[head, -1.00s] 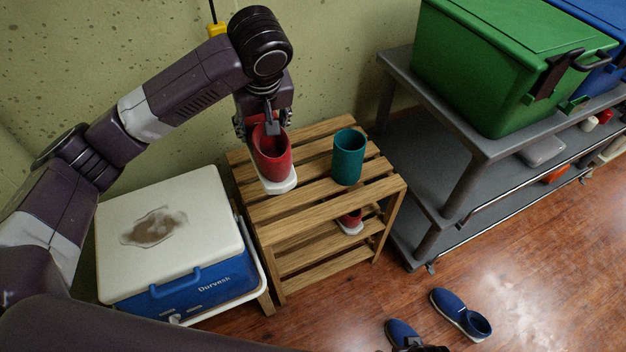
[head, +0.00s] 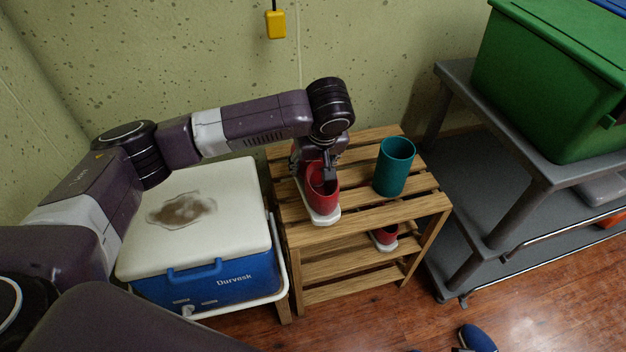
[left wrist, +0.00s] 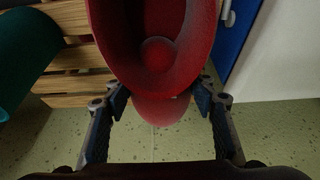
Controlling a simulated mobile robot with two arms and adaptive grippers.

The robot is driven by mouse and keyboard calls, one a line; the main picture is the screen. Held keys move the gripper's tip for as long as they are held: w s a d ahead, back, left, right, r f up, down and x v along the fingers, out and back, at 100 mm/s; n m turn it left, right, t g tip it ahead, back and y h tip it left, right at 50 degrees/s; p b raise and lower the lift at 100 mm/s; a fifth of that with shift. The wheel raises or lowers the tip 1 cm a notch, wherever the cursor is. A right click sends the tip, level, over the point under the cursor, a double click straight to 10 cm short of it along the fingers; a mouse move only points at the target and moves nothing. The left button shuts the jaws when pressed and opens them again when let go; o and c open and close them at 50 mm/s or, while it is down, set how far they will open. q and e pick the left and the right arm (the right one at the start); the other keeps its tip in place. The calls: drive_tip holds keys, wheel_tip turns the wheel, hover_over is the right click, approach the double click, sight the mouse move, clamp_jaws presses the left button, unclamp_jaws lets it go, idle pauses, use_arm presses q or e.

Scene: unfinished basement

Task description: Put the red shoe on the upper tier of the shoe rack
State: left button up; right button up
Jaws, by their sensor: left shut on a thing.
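The red shoe (head: 322,196) with a white sole is at the left part of the upper tier of the wooden shoe rack (head: 420,205), toe to the front. My left gripper (head: 326,172) is shut on its heel end from above. The left wrist view shows the red shoe (left wrist: 155,45) between the two fingers (left wrist: 160,112). The sole is at the slats or just over them; I cannot tell if it touches. Another red shoe (head: 385,236) stands on a lower tier. My right gripper cannot be made out.
A teal cup (head: 394,167) stands on the upper tier, right of the shoe. A blue and white cooler (head: 235,280) is close on the rack's left. A grey shelf cart (head: 515,215) with a green bin (head: 550,85) stands right. A blue shoe (head: 478,338) lies on the floor.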

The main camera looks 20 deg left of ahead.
sight(316, 168)
use_arm(q)
wheel_tip(316, 168, down, 4)
drive_tip(key=shift+f+b, duration=0.1)
drive_tip(key=shift+b, duration=0.4)
drive_tip(key=shift+f, duration=0.2)
use_arm(e)
drive_tip(key=v, duration=0.4)
drive_tip(key=shift+w+r, duration=0.15)
drive_tip(key=shift+r, duration=0.05)
drive_tip(key=shift+f, duration=0.15)
use_arm(q)
drive_tip(key=o, duration=1.4)
drive_tip(key=shift+f, duration=0.1)
use_arm(e)
drive_tip(key=shift+w, duration=0.1)
use_arm(q)
drive_tip(key=shift+s+r, duration=0.1)
drive_tip(key=shift+r, duration=0.2)
drive_tip(key=p+v, duration=0.3)
drive_tip(key=v, duration=0.7)
drive_tip(key=shift+d+r, duration=0.1)
drive_tip(key=shift+r, duration=0.15)
drive_tip(key=shift+s+d+r, duration=0.15)
drive_tip(key=shift+s+r, duration=0.1)
drive_tip(key=shift+r, duration=0.3)
use_arm(e)
wheel_tip(316, 168, down, 10)
drive_tip(key=shift+w+f, duration=0.2)
